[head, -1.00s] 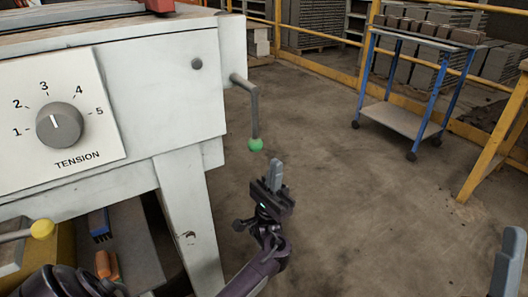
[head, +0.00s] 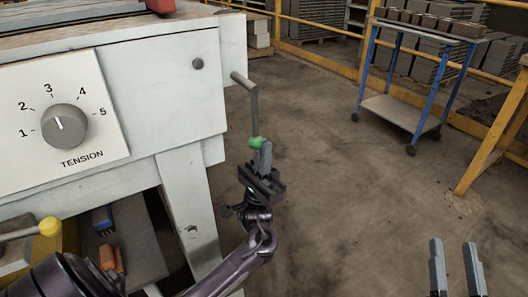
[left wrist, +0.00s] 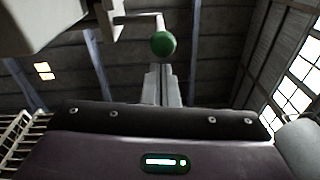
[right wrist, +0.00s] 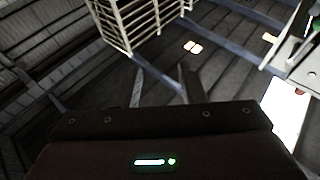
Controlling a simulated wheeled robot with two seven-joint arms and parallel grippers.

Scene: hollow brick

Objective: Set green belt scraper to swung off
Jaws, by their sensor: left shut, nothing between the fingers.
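The green belt scraper is a grey cranked lever (head: 254,105) on the right side of the white machine, hanging down and ending in a green ball (head: 255,142). My left gripper (head: 264,148) is shut and empty, its fingertips right at the ball; I cannot tell whether they touch. In the left wrist view the green ball (left wrist: 163,44) is just beyond the shut fingertips (left wrist: 162,72). My right gripper (head: 454,242) is open and empty at the lower right, well away from the lever. In the right wrist view its fingers (right wrist: 160,72) stand apart.
The white machine (head: 160,100) fills the left, with a tension knob (head: 65,125) on its front. A yellow-ended lever (head: 50,226) is at the lower left. A blue trolley (head: 408,112) with blocks and yellow railings stand behind. The floor between is clear.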

